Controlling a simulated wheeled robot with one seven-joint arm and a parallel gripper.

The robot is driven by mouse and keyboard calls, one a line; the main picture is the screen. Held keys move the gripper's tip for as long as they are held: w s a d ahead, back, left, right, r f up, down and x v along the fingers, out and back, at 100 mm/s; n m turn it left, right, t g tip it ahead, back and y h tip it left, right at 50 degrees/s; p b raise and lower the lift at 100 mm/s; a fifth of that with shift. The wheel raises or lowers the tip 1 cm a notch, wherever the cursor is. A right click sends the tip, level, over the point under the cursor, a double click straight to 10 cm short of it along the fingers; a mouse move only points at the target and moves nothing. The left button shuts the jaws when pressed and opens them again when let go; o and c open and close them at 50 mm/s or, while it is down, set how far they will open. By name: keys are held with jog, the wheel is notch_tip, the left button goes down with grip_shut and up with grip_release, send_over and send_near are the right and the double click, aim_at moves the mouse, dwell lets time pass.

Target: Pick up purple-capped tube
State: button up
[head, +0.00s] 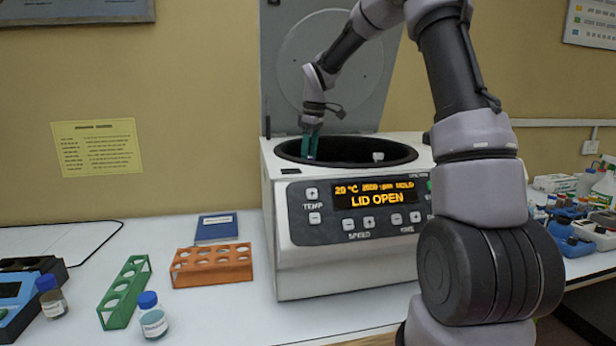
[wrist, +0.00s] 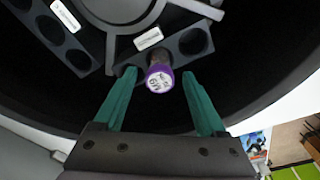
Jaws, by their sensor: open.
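The purple-capped tube (wrist: 159,78) shows in the wrist view, standing in a slot of the centrifuge's rotor block (wrist: 192,41), its cap facing the camera with a white printed label. My gripper (wrist: 164,77) is open, with one green finger on each side of the cap; I cannot tell whether either touches it. In the head view my gripper (head: 310,156) reaches down into the left part of the open centrifuge bowl (head: 350,150). The tube is hidden there by the bowl's rim.
The centrifuge (head: 330,262) has its lid (head: 285,60) raised behind the arm, and its display reads "LID OPEN". A green rack (head: 125,292), an orange rack (head: 212,266) and capped bottles stand on the table to the left. The bowl wall surrounds my gripper.

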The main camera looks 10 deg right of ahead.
notch_tip(320, 180, down, 2)
jog(key=shift+w+a+f, duration=0.1)
grip_shut()
